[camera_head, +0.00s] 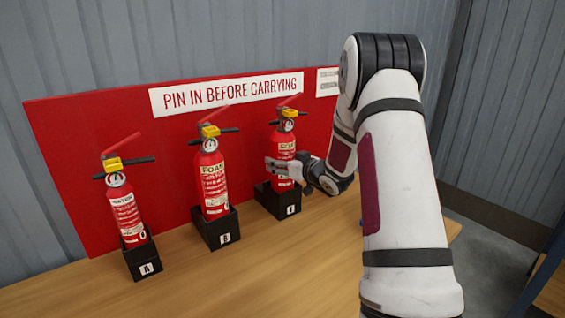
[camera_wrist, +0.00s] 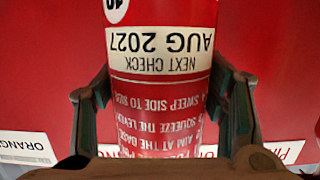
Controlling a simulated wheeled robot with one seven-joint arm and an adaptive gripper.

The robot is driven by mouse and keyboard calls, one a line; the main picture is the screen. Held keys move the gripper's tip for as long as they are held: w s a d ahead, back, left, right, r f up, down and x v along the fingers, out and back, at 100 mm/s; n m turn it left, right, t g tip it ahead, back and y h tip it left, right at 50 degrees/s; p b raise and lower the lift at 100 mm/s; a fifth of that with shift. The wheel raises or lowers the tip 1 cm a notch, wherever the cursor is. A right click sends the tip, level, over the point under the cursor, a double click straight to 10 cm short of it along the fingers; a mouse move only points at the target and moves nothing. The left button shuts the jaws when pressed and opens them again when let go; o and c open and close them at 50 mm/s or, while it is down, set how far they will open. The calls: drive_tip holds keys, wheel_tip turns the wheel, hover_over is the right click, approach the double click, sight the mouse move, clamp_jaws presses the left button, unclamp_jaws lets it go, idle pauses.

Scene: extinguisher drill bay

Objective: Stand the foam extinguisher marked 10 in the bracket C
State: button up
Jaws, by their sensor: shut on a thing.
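The red foam extinguisher (camera_head: 285,147) stands upright at the rightmost black bracket (camera_head: 283,204), its base at or inside the bracket's top. The bracket's small white letter is hard to read; the other two are A and B. My gripper (camera_head: 284,168) is shut around the extinguisher's body from the right. In the wrist view the extinguisher (camera_wrist: 160,65) appears upside down, with "NEXT CHECK AUG 2027" and a round mark, partly cut off, that looks like 10. My gripper's fingers (camera_wrist: 163,95) lie on both sides of it. Whether its base is fully seated is unclear.
A foam extinguisher (camera_head: 213,182) stands in bracket B (camera_head: 222,234), and another extinguisher (camera_head: 126,212) in bracket A (camera_head: 142,264). A red board (camera_head: 75,130) stands behind the brackets. The wooden table (camera_head: 290,265) is clear in front.

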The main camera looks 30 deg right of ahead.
drive_tip(key=shift+r, duration=0.3)
drive_tip(key=o, duration=1.9)
drive_tip(key=shift+f, duration=0.1)
drive_tip(key=s+r, duration=0.2)
drive_tip(key=s, duration=0.9)
drive_tip(key=shift+s+d, duration=0.2)
drive_tip(key=shift+s, duration=0.2)
drive_tip(key=shift+r, duration=0.2)
